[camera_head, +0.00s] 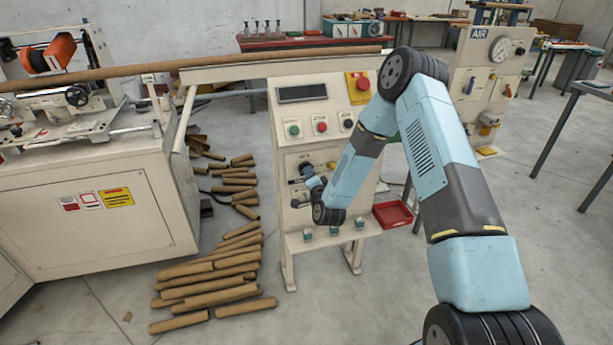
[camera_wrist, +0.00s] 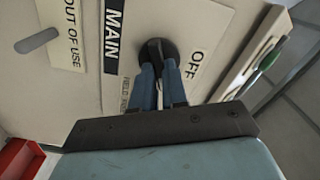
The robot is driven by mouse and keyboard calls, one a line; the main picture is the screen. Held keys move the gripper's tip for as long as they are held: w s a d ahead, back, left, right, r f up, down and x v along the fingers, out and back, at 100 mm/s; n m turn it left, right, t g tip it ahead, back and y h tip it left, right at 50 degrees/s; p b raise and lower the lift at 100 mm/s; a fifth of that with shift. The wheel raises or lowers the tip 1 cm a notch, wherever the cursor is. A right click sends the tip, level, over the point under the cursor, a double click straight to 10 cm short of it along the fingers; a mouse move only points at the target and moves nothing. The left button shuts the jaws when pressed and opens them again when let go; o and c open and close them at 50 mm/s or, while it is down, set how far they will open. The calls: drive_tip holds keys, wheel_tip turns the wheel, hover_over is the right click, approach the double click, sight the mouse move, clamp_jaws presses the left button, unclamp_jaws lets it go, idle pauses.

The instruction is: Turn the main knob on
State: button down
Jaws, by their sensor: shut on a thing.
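The main knob (camera_wrist: 157,46) is a round black knob on the cream panel, between the black MAIN label (camera_wrist: 113,30) and the OFF label (camera_wrist: 192,64). My gripper (camera_wrist: 160,70) has its two blue fingers closed on the knob's grip from either side. The fingers hide most of the grip, so its exact angle is hard to tell. In the head view, my gripper (camera_head: 313,183) is at the lower panel of the control cabinet (camera_head: 283,110), and my wrist hides part of that area.
An OUT OF USE label (camera_wrist: 68,30) lies beside the MAIN label. Above are green (camera_head: 294,130), red (camera_head: 321,127) and black (camera_head: 348,123) controls, and a red emergency button (camera_head: 362,84). A red tray (camera_head: 392,214) stands right; cardboard tubes (camera_head: 215,290) lie on the floor left.

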drive_tip(key=m, duration=0.5)
drive_tip(key=shift+s+d+f, duration=0.15)
drive_tip(key=shift+f, duration=0.2)
drive_tip(key=shift+d, duration=0.1)
drive_tip(key=c, duration=1.2)
unclamp_jaws()
drive_tip(key=shift+o, duration=0.2)
drive_tip(key=shift+r, duration=0.1)
drive_tip(key=v, duration=1.3)
drive_tip(key=shift+s, duration=0.25)
